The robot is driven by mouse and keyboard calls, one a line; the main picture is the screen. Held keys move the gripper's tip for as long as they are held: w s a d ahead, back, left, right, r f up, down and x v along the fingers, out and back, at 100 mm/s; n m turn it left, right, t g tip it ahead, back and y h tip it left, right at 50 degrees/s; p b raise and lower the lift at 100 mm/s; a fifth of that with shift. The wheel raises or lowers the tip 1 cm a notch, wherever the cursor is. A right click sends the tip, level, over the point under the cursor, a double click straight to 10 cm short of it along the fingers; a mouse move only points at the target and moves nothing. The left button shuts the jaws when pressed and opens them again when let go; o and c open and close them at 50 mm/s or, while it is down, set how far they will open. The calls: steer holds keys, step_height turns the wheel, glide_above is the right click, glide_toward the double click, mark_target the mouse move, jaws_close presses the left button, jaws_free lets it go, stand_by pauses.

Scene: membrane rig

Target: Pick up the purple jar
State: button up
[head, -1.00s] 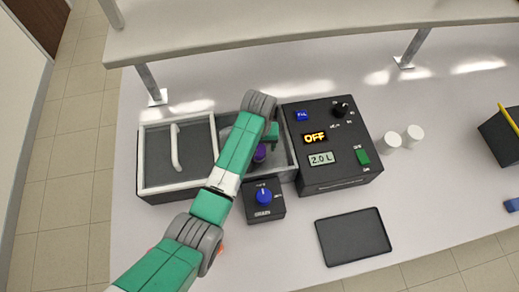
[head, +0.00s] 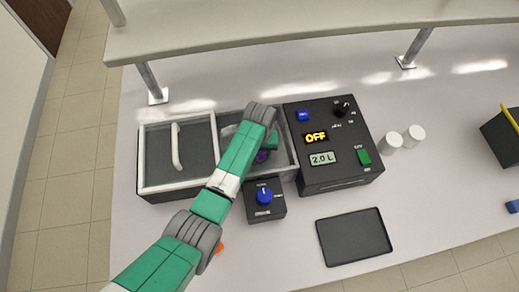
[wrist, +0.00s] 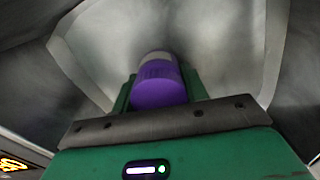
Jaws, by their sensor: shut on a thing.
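The purple jar (wrist: 158,85) shows in the wrist view between the two green fingers of my gripper (wrist: 160,88), which is shut on it. In the head view only a small part of the purple jar (head: 262,156) shows, beside my green gripper (head: 270,140). My forearm and wrist hide the rest. The jar is at the open right-hand compartment of the grey basin (head: 283,172). I cannot tell whether it touches the basin floor.
A lid with a white handle (head: 176,146) covers the basin's left part. A black control box (head: 335,178) reading OFF and 2.0 L stands close on the right. A drain knob box (head: 265,213) and a dark tray (head: 353,237) are in front. A shelf (head: 300,32) overhangs the back.

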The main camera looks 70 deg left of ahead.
step_height(320, 180, up, 10)
steer(key=shift+r+p, duration=0.1)
steer(key=shift+p, duration=0.3)
